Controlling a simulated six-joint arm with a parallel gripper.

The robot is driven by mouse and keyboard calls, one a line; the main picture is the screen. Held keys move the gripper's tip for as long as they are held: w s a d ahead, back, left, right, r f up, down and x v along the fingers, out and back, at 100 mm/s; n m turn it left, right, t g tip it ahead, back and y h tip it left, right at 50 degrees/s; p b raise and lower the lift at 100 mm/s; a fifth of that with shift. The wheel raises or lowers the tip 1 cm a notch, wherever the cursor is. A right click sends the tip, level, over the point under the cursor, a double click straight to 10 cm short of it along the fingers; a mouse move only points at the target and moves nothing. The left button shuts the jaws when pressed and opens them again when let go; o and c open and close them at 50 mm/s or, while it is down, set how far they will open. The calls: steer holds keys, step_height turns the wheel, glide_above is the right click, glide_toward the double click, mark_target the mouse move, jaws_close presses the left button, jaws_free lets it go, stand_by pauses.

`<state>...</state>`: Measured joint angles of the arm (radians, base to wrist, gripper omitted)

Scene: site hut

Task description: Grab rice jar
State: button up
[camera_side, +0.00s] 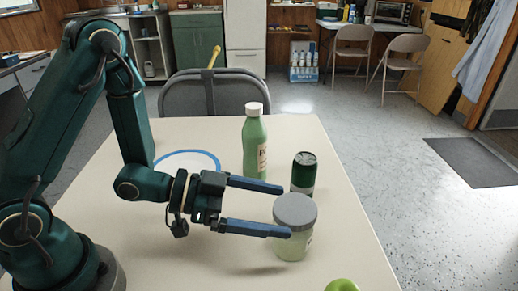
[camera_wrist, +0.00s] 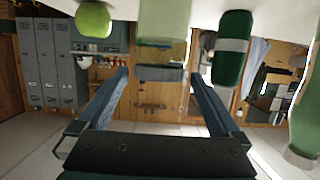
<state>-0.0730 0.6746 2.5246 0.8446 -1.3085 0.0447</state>
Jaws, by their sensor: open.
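The rice jar, a pale green jar (camera_side: 293,248) with a grey lid, stands upright near the table's right edge. In the wrist view, which is upside down, the jar (camera_wrist: 162,25) is centred in the gap between my fingers. My gripper (camera_side: 285,210) is open and level, its fingers pointing right. The near fingertip overlaps the jar's left side in the side view, and the far fingertip ends behind and left of the lid. The fingers (camera_wrist: 161,75) flank the jar in the wrist view; I see no contact on both sides.
A dark green can (camera_side: 304,174) stands just behind the jar, close to the far finger. A green bottle (camera_side: 255,145) stands farther back. A green apple (camera_side: 342,286) is at the front edge of the picture. A blue-rimmed plate (camera_side: 213,155) lies behind my arm.

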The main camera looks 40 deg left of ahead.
mark_target(312, 215)
steer(key=shift+x, duration=3.8)
steer(key=shift+f, duration=0.1)
steer(key=shift+c, duration=0.3)
steer(key=c, duration=1.4)
steer(key=shift+c, duration=0.2)
